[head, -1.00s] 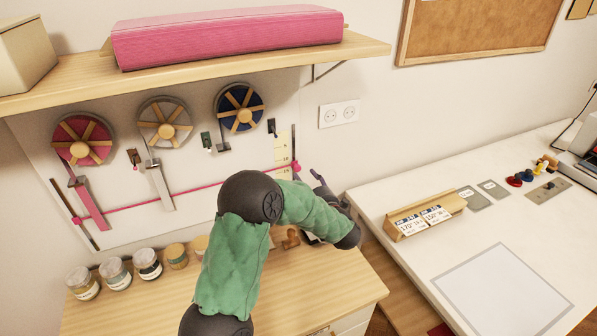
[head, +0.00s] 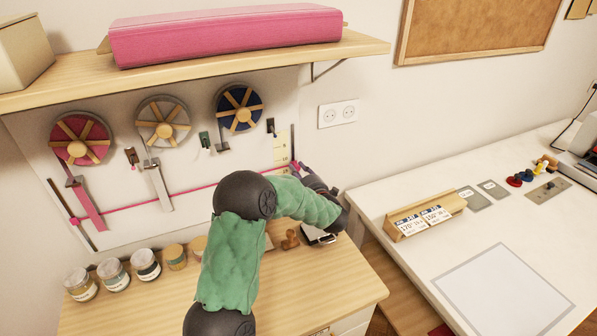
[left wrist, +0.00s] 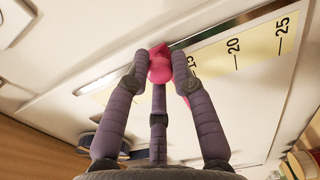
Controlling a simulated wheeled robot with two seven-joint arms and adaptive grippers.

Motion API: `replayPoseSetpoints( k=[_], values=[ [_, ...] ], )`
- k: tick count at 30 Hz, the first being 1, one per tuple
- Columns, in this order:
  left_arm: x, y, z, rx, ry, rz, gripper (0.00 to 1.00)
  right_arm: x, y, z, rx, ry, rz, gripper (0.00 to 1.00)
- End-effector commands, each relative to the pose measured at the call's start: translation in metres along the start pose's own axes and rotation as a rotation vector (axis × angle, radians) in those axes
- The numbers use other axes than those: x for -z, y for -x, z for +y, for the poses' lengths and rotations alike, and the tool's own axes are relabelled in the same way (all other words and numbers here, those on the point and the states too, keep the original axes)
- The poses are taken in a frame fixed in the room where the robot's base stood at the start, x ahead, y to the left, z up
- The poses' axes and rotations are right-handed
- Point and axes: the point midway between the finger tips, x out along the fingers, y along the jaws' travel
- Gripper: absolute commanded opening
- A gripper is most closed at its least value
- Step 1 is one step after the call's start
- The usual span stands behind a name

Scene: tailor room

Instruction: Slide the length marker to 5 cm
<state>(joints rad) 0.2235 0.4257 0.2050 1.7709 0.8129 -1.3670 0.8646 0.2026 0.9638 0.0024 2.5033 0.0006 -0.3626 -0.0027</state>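The pink length marker (head: 294,166) sits on a rail beside the yellow scale (head: 281,152) on the wall panel. In the left wrist view the marker (left wrist: 160,66) is between the fingertips of my left gripper (left wrist: 161,62), which appear to touch it from both sides. A third finger lies just below it. The scale (left wrist: 258,43) shows 20 and 25 to the right of the marker; its lower numbers are hidden by the fingers. In the head view my left gripper (head: 304,170) is at the marker, partly covered by my forearm. My right gripper is out of view.
A pink ribbon (head: 190,190) runs across the panel to the marker. Ribbon spools (head: 163,122) hang under the shelf (head: 200,70). Several jars (head: 113,274) stand on the wooden cabinet top (head: 310,285) below. A white table (head: 405,265) is at the right.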

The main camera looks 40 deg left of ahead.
Motion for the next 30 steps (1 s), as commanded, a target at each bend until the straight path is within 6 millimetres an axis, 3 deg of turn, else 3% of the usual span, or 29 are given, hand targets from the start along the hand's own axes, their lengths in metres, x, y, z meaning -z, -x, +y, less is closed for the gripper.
replayPoseSetpoints(
  k=[5, 15, 26, 27, 30],
  values=[
    [0.000, 0.000, 0.004, -0.001, 0.001, 0.000, 0.00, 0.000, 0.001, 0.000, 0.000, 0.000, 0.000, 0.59],
    [0.000, 0.000, 0.072, -0.006, 0.006, 0.000, 0.00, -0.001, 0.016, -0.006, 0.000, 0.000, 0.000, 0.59],
    [0.000, 0.001, 0.073, 0.003, -0.002, -0.001, 0.00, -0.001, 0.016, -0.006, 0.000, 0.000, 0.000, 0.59],
    [0.000, 0.001, 0.074, 0.002, -0.002, -0.001, 0.27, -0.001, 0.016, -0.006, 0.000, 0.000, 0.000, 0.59],
    [0.000, 0.000, 0.074, 0.001, -0.001, -0.001, 0.48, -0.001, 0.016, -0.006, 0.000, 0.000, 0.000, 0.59]
  ],
)
